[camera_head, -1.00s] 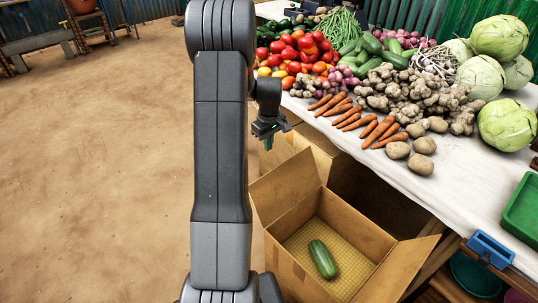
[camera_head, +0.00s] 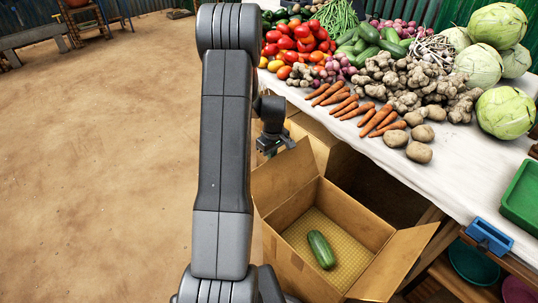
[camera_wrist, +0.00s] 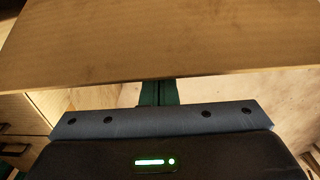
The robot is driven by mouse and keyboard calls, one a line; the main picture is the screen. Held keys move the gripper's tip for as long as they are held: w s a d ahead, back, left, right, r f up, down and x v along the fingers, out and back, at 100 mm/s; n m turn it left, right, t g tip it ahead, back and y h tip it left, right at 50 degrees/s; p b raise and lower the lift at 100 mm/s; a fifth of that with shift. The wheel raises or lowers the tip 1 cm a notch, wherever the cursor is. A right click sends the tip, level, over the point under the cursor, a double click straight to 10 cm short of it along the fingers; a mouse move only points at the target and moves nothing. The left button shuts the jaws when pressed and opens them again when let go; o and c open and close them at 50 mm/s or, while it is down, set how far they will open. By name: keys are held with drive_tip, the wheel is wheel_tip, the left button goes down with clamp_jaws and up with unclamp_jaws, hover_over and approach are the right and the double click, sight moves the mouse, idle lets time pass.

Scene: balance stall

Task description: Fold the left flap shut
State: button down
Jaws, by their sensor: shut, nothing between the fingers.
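The open cardboard box (camera_head: 287,265) stands on the ground beside the stall, with a cucumber (camera_head: 321,250) on its floor. Its left flap (camera_head: 284,177) stands up and leans outward. The right flap (camera_head: 396,264) is spread outward too. My gripper (camera_head: 270,150) is at the outer, far side of the left flap, close to its top edge. In the wrist view the fingers (camera_wrist: 160,93) are together and empty, and the flap's brown panel (camera_wrist: 160,45) spans the top, its edge hiding the fingertips. I cannot tell if they touch it.
The stall table (camera_head: 463,160) with vegetables is to the right, with carrots (camera_head: 378,118) and potatoes (camera_head: 419,152) near its edge. Another cardboard box (camera_head: 318,143) stands behind the open one. A green crate (camera_head: 521,205) is at the far right. Bare ground (camera_head: 100,180) is clear on the left.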

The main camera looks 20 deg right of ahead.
idle(0.4)
drive_tip(key=shift+s+d+r+t+b, duration=0.2)
drive_tip(key=shift+s+r+t+b, duration=0.2)
drive_tip(key=shift+t+b, duration=0.15)
